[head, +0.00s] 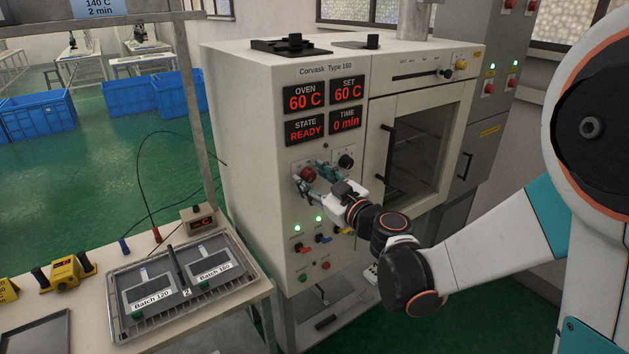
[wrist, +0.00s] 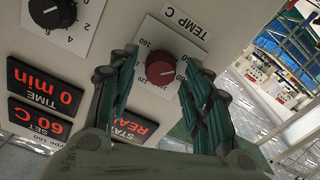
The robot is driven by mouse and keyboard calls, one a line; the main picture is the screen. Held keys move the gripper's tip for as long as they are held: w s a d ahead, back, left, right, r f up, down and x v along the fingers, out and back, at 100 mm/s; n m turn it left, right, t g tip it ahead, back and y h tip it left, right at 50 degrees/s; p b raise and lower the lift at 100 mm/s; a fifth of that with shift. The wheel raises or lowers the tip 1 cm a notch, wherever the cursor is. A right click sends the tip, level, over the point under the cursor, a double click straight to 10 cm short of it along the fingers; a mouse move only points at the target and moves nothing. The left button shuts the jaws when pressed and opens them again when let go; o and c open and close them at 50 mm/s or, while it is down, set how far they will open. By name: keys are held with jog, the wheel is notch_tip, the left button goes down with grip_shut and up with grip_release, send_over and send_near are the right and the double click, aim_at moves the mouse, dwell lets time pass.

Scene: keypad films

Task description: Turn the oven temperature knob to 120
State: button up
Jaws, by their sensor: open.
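The temperature knob is a dark red dial (wrist: 160,69) on a white numbered plate (wrist: 148,88) labelled TEMP C in the wrist view. My gripper (wrist: 158,75) is open, with one finger on each side of the red knob. I cannot tell whether the fingers touch it. In the head view the red knob (head: 308,173) shows between the fingers of my gripper (head: 305,180). The oven (head: 250,130) displays read OVEN 60 C, SET 60 C, STATE READY and TIME 0 min. The knob's pointer mark is not clear.
A black timer knob (head: 346,161) is right of the red knob; it also shows in the wrist view (wrist: 52,12). Switches and green lights are below. A table (head: 60,318) with a tray (head: 122,322) stands at left. The oven door (head: 420,145) is right of the panel.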

jog(key=c, duration=1.1)
jog(key=shift+o, duration=0.2)
